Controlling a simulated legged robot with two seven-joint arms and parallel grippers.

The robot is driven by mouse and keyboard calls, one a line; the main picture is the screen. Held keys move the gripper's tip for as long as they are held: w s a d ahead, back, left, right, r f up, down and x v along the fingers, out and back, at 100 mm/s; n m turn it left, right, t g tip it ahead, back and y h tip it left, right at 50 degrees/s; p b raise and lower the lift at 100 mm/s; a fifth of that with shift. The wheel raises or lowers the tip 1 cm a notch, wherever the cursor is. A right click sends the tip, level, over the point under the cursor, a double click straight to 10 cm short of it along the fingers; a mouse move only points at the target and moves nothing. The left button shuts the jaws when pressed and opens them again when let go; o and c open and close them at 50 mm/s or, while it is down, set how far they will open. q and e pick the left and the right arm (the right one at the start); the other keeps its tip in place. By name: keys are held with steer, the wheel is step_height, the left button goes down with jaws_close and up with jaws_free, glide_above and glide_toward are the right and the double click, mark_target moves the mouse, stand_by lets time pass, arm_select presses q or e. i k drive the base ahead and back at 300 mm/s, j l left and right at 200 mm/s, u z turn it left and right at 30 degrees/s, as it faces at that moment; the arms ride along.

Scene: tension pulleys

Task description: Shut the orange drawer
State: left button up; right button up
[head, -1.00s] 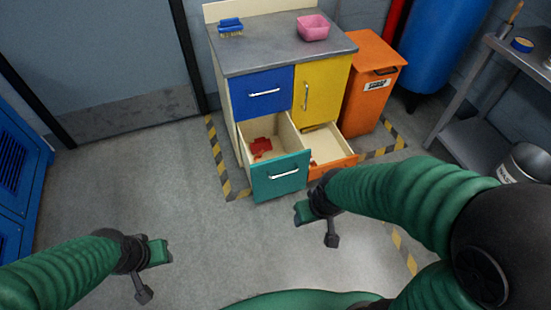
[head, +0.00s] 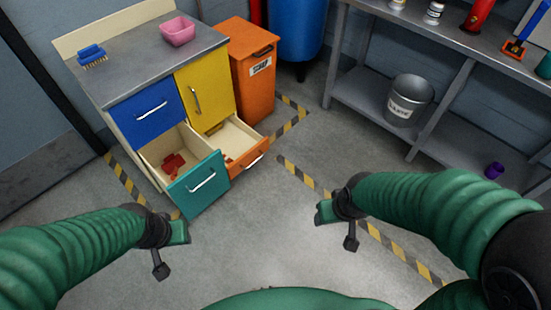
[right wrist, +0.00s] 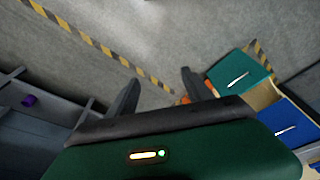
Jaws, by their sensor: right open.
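The orange drawer (head: 250,157) is the low right drawer of the cabinet. It stands pulled out, with its handle on the front and a reddish item visible inside. The teal drawer (head: 198,184) beside it on the left is also pulled out. My right gripper (head: 340,212) is open and empty, in front of the cabinet and to the right of the orange drawer, apart from it. In the right wrist view its two dark fingers (right wrist: 160,77) are spread; only a bit of orange shows behind one finger. My left gripper (head: 165,238) hangs in front of the teal drawer; its jaws are unclear.
An orange bin (head: 254,75) stands right of the cabinet (head: 138,62), which carries a pink bowl (head: 178,31) and a blue brush (head: 92,55). A grey workbench (head: 375,95) with a bucket (head: 409,99) stands at the right. The floor before the drawers is clear.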

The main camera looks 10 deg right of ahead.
mark_target(239, 142)
steer(key=i+u, duration=0.5)
steer(key=u, duration=0.25)
steer(key=i+u, duration=0.2)
steer(key=u, duration=0.15)
